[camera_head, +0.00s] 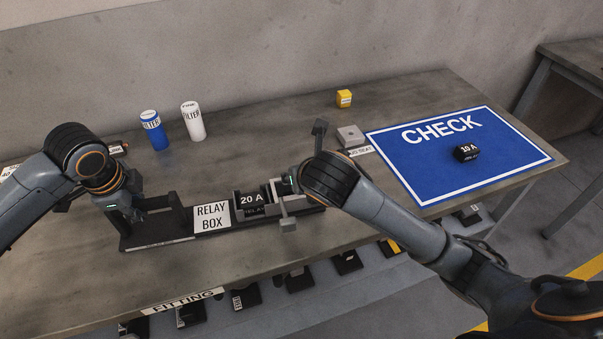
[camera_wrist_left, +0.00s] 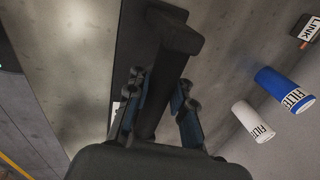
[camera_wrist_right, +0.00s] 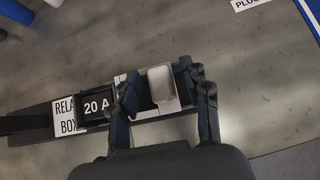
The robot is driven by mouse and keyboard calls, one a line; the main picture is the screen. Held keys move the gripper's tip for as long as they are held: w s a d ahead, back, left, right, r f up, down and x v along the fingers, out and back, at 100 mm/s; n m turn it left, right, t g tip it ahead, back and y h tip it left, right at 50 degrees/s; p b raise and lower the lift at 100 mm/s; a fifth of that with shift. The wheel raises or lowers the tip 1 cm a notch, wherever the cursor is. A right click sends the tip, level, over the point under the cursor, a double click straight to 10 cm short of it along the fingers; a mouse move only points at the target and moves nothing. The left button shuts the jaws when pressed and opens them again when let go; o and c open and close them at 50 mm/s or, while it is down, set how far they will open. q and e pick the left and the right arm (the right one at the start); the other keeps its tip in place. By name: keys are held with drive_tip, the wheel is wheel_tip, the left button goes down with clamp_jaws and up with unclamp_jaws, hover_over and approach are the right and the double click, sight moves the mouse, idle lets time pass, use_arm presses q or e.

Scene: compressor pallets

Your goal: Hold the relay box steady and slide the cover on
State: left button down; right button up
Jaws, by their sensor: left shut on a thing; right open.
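The relay box (camera_head: 158,240) is a long black tray on the table, with a "RELAY BOX" label and a black 20 A relay (camera_head: 251,202) in it. The relay also shows in the right wrist view (camera_wrist_right: 97,106). My left gripper (camera_head: 135,212) is shut on the black bar at the box's left end; the left wrist view shows the bar (camera_wrist_left: 160,90) between its fingers. A light grey part that looks like the cover (camera_head: 290,202) is at the box's right end. My right gripper (camera_wrist_right: 165,95) is open, its fingers either side of a pale raised block (camera_wrist_right: 162,85) there. The right arm hides part of this end.
A blue filter (camera_head: 153,130) and a white filter (camera_head: 193,121) stand behind the box. A yellow block (camera_head: 344,98) and a pale grey block (camera_head: 350,136) are further right. A blue CHECK mat (camera_head: 430,172) holds a 10 A relay (camera_head: 467,152). Dark items hang along the front below.

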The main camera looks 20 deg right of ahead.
drive_tip(key=shift+w+f, duration=0.1)
drive_tip(key=shift+w, duration=0.05)
drive_tip(key=shift+c, duration=0.4)
clamp_jaws()
drive_tip(key=a, duration=0.9)
drive_tip(key=shift+w+a, duration=0.1)
drive_tip(key=shift+w, duration=0.2)
drive_tip(key=shift+o, duration=0.4)
unclamp_jaws()
